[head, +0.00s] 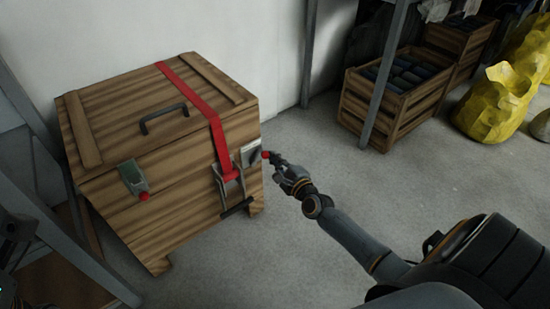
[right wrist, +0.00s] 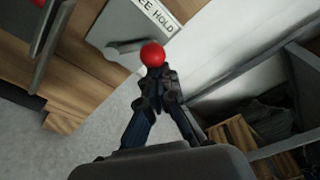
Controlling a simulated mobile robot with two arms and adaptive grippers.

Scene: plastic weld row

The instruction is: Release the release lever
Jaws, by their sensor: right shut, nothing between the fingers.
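A wooden crate (head: 180,215) stands by the wall with a red strap (head: 205,100) over its lid. The lever's red ball knob (head: 265,154) sticks out from a light plate (head: 250,152) at the crate's right front. In the right wrist view the red knob (right wrist: 153,54) is just beyond my fingertips, and the plate's label reads in part "EE HOLD". My right gripper (head: 277,159) is shut and empty, its tips (right wrist: 156,76) right at the knob; I cannot tell whether they touch. My left gripper is not recognisable in either view.
A second red knob (head: 144,196) sits below a green plate on the crate's front left. A metal strap buckle (head: 229,178) and a dark lid handle (head: 163,117) stick out.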

